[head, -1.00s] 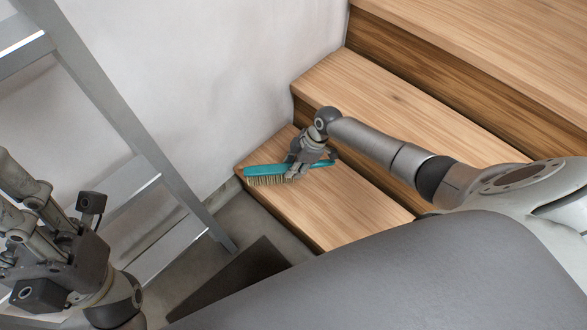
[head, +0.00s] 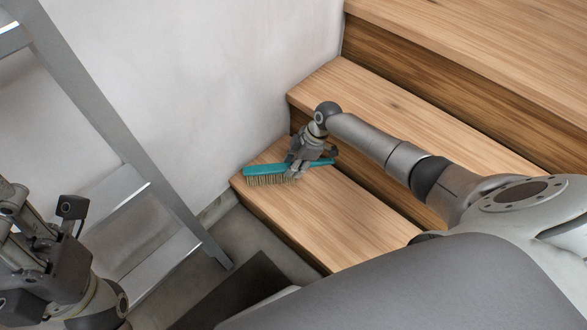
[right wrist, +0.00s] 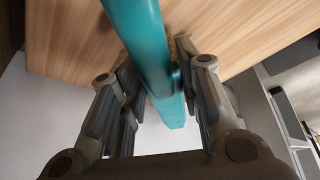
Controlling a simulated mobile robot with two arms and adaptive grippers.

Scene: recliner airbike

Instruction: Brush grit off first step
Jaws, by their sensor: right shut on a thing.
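A teal brush (head: 265,170) with tan bristles on its underside is in the head view, low over the left end of the first wooden step (head: 345,218). Its bristles point down at the step; I cannot tell if they touch. My right gripper (head: 300,168) is shut around the brush's handle. In the right wrist view, the teal handle (right wrist: 142,45) runs between the fingers of the right gripper (right wrist: 155,85), with wood grain behind. No grit can be made out on the step. My left gripper (head: 15,215) is at the left edge, partly cut off, away from the steps.
The second step (head: 400,110) and a higher one (head: 480,40) rise behind the first. A white wall (head: 220,90) borders their left end. A grey metal ladder (head: 105,105) stands at the left. A dark mat (head: 235,290) lies on the floor below.

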